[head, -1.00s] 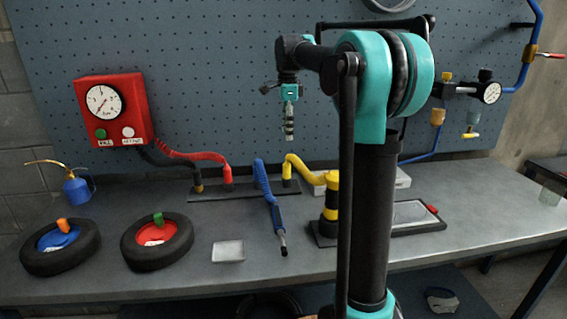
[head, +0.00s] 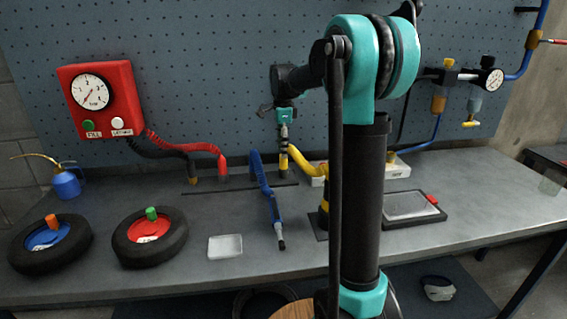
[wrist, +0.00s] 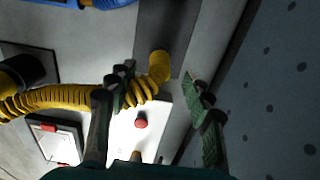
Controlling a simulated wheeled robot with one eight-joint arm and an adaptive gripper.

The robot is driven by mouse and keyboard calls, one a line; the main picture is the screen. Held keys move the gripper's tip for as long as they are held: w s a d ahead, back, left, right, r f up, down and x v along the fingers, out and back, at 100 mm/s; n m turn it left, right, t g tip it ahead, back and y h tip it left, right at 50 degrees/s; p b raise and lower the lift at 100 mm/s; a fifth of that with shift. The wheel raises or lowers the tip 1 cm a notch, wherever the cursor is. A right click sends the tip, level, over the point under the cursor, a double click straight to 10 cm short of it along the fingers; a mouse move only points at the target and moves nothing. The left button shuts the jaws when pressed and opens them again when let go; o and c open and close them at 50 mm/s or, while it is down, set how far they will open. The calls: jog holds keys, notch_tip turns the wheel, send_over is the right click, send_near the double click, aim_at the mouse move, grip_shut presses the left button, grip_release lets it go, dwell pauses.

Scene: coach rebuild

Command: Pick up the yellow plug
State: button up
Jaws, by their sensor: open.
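The yellow plug (head: 284,164) stands upright in the dark rail at the back of the bench, with its coiled yellow hose (head: 305,167) running right. In the wrist view the plug (wrist: 160,65) shows as a short yellow cylinder between my fingertips, touching neither as far as I can see. My gripper (head: 284,141) points down just above the plug, open and empty. In the wrist view the gripper (wrist: 160,78) has one finger each side of the plug; the left finger overlaps part of the yellow coil.
The red plug (head: 222,166) and blue hose (head: 259,172) are to the left on the rail (head: 243,187). The pegboard (head: 200,60) rises close behind. A white box (wrist: 125,115) with a red button lies near the plug. Two tyres (head: 150,255) sit front left.

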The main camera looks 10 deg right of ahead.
aim_at(284, 160)
jog(key=shift+d+f, duration=0.2)
jog(key=shift+f, duration=2.55)
grip_shut()
